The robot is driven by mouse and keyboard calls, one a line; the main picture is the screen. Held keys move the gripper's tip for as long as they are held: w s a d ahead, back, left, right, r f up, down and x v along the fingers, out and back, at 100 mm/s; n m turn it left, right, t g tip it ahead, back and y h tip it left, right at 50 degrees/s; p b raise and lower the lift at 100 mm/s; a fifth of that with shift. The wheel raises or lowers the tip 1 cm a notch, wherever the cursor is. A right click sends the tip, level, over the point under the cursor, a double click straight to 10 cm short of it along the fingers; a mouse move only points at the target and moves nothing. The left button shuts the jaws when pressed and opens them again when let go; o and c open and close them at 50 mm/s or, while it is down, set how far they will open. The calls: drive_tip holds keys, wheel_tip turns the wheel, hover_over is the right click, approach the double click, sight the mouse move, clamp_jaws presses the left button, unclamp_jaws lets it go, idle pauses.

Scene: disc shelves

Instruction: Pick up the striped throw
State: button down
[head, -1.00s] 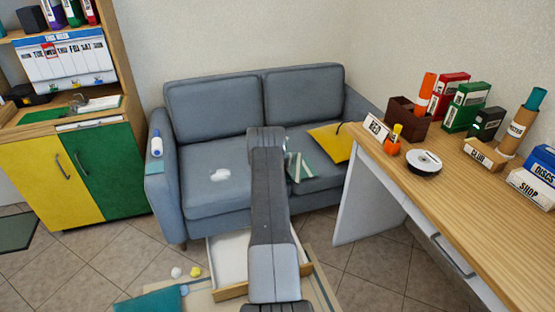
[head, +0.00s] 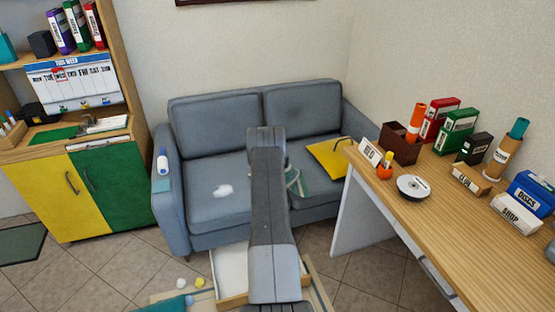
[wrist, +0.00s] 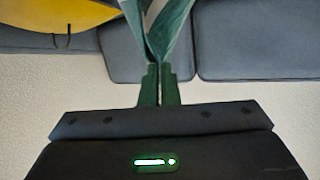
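The striped throw, green with pale bands, shows in the wrist view (wrist: 170,25), bunched and pinched where it meets the fingertips. My gripper (wrist: 159,75) is shut on it, with the two fingers close together and the cloth rising from between them. In the head view the throw (head: 294,183) is at the right part of the sofa seat, partly hidden behind my arm. The gripper itself is hidden by my arm there. I cannot tell whether the throw still touches the seat.
The grey-blue sofa (head: 220,215) stands against the wall, with a yellow bag (head: 328,158) and a white crumpled item (head: 223,191) on it. A wooden desk (head: 450,215) with boxes is at right, a cabinet (head: 110,190) at left. An open-topped tray (head: 230,275) lies below.

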wheel_tip(320, 180, up, 30)
drive_tip(key=p, duration=0.8)
idle(0.9)
drive_tip(key=shift+f, duration=0.1)
